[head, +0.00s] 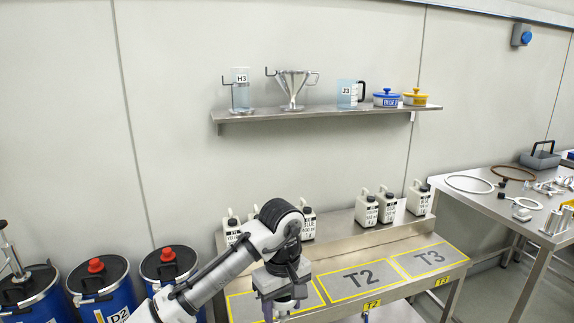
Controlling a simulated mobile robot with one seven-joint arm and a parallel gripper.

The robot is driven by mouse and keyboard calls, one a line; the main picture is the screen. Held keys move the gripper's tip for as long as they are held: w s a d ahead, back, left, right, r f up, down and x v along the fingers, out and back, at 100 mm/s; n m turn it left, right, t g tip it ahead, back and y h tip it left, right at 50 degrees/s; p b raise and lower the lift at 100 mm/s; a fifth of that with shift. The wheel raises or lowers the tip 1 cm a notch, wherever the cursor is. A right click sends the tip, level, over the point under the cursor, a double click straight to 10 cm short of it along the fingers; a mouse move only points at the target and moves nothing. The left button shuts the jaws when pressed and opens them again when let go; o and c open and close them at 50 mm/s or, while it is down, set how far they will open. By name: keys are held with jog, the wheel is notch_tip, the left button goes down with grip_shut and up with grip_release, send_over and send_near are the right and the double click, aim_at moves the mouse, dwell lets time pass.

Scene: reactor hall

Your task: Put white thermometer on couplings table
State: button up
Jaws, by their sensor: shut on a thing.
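My gripper (283,303) is at the bottom edge, in front of the bench with the marked fields. Its body shows, but its fingertips are cut off by the frame edge. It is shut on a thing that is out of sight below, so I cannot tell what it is. I cannot make out a white thermometer for certain. The couplings table (480,207) is the steel table at the right, apart from my gripper. It bears rings, metal fittings, clamps and a small white item (522,214).
The bench has yellow-framed fields T2 (358,279) and T3 (430,260), with several white jugs (367,208) behind. A wall shelf (330,115) holds vessels, a funnel and pots. Blue drums (172,268) stand at left. A grey carrier (540,158) sits at the couplings table's back.

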jog(key=w+a+f+m+b, duration=0.1)
jog(key=w+f+m, duration=0.25)
jog(key=f, duration=1.45)
jog(key=s+d+f+m, duration=0.1)
jog(key=s+f, duration=0.1)
jog(key=f, duration=0.5)
jog(key=s+d+f+m+b, duration=0.1)
jog(key=s+f+m, duration=0.1)
jog(key=f, duration=0.6)
jog(key=shift+a, duration=0.15)
